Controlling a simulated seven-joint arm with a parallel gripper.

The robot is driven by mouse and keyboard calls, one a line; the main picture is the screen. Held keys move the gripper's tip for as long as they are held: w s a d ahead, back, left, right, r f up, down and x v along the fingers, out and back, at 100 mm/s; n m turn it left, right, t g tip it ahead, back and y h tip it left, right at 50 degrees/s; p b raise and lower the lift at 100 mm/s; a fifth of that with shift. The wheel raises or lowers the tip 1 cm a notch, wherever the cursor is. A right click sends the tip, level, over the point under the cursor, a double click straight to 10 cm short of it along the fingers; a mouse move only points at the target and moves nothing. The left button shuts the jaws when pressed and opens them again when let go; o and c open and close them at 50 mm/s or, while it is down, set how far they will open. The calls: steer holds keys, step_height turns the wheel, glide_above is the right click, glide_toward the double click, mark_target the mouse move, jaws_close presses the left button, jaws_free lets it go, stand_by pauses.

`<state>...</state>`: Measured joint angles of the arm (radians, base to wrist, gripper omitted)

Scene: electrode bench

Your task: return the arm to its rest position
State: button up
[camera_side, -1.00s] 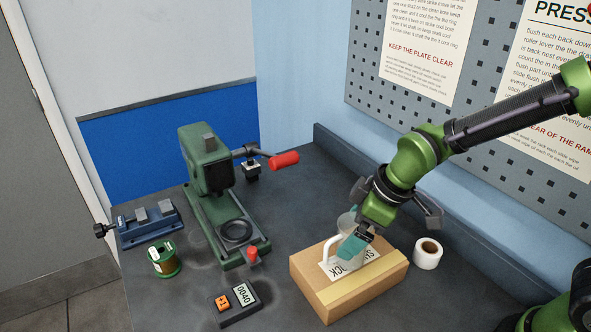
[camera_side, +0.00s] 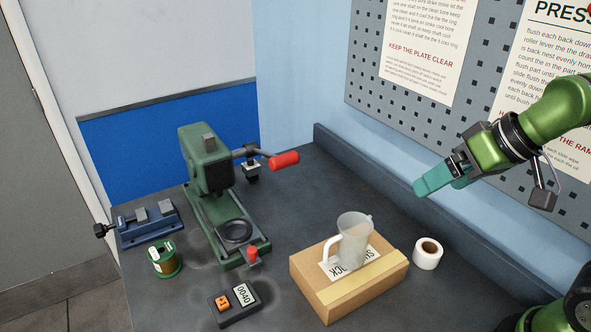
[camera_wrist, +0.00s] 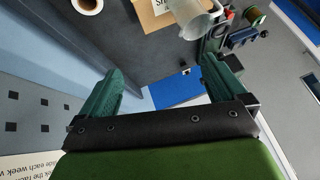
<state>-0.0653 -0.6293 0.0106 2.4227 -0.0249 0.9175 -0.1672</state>
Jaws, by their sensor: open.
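My gripper (camera_side: 432,182) is raised at the right in the side view, in front of the pegboard and above the bench. Its teal fingers point to the left. In the wrist view my gripper (camera_wrist: 158,90) shows both fingers spread wide apart with nothing between them. A clear jug (camera_side: 352,238) with a white handle stands upright on the cardboard box (camera_side: 338,297), well below and left of my gripper. The jug (camera_wrist: 193,16) also shows at the top of the wrist view.
A white tape roll (camera_side: 428,254) lies right of the box. A green press (camera_side: 208,165) with a red-handled lever, a blue vise (camera_side: 147,224), a wire spool (camera_side: 165,260) and a small counter box (camera_side: 233,305) stand at the left. The pegboard (camera_side: 480,120) is behind my gripper.

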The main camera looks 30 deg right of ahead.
steer(key=s+d+m, duration=0.1)
steer(key=m, duration=0.2)
steer(key=shift+s+d+t, duration=0.4)
